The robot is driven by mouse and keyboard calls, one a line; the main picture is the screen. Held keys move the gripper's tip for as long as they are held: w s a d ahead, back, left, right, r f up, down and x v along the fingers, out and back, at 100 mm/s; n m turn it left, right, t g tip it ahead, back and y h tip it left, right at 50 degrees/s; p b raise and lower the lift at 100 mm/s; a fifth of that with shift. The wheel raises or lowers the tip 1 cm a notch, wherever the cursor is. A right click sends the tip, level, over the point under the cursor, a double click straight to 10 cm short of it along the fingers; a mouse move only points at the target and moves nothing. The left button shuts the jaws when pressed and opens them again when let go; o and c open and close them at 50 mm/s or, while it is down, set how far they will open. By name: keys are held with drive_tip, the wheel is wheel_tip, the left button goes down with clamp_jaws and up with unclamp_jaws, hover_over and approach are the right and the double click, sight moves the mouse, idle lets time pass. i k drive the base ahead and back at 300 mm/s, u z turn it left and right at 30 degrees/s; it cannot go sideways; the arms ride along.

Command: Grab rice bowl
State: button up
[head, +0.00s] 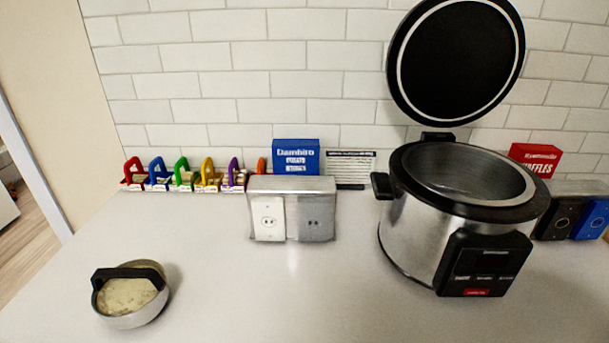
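A small round metal bowl (128,322) stands at the lower left of the white counter in the head view. Pale, speckled contents that look like rice fill it, and a black bar-like handle arches over its top. I take it to be the rice bowl. Nothing touches it, and the counter around it is bare. My gripper is not in view.
A large steel rice cooker (410,235) stands at the right with its lid (456,60) raised. A metal outlet box (292,185) is mid-counter. Behind it are a blue box (296,157) and several colourful handled items (185,176). A red box (534,158) is far right. The front middle is clear.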

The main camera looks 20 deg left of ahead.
sight(129, 294)
drive_tip(key=u, duration=3.8)
drive_tip(key=i, duration=0.85)
drive_tip(key=z, duration=1.9)
